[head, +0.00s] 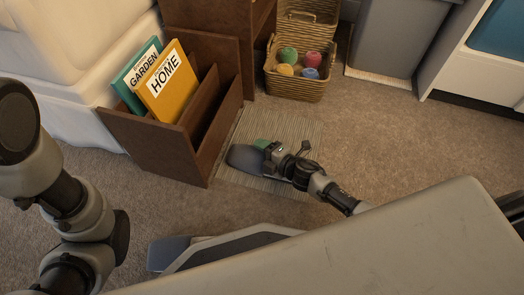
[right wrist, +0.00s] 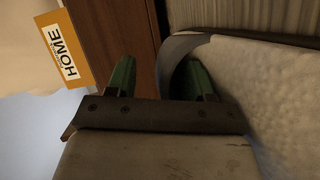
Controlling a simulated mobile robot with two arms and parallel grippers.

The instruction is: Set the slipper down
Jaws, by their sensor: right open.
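The grey slipper (head: 243,158) lies on the striped mat (head: 300,130), beside the wooden magazine rack. My right gripper (head: 268,146) is open at the slipper, and its arm hides part of it. In the right wrist view, the slipper (right wrist: 285,85) shows large at the right, with a dark rim and a pale surface. The green fingers of the right gripper (right wrist: 158,80) are spread, one on each side of the slipper's dark edge. I cannot tell whether either finger touches it.
The wooden rack (head: 150,133) holds a yellow and a teal magazine and stands close left of the mat. A wicker basket (head: 290,88) with several yarn balls stands behind. A grey bin (head: 395,45) is at the back right. Carpet (head: 420,140) to the right is clear.

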